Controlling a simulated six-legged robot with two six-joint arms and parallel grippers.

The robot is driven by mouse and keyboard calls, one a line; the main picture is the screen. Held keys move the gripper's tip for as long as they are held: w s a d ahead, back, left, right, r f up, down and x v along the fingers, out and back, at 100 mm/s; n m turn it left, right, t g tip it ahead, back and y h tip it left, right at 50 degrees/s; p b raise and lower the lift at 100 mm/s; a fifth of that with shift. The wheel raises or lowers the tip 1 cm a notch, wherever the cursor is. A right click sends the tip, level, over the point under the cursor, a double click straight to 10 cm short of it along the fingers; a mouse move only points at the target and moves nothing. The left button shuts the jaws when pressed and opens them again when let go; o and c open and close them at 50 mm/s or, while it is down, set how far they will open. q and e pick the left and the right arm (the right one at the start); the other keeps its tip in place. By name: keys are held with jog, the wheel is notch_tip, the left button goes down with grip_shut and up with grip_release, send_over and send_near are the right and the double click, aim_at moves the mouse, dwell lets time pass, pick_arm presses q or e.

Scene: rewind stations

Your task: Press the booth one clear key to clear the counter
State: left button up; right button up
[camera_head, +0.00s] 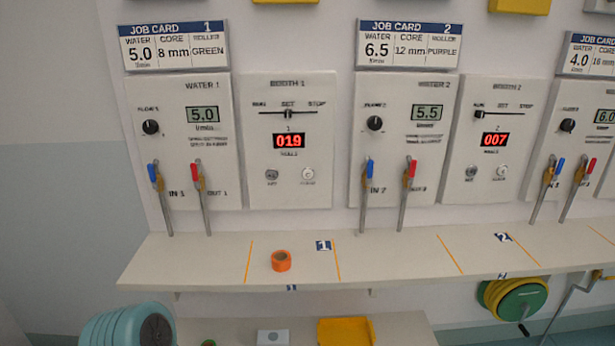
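The booth one panel (289,140) is on the wall, left of centre. Its red counter (289,141) reads 019. The slider (288,113) above stands at the middle mark, SET. Two small round keys sit below the counter: a darker grey key (271,175) on the left and a pale key (308,174) on the right. The pale one looks like the clear key, but its lettering is too small to read surely. Nothing covers either key. Neither of my grippers is in view.
A shelf (190,262) runs below the panels, holding an orange ring (281,261). Blue- and red-handled valves (198,180) stick out left of booth one. The booth two counter (495,139) reads 007. A teal ribbed round thing (110,328) and yellow bin (345,331) are lower down.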

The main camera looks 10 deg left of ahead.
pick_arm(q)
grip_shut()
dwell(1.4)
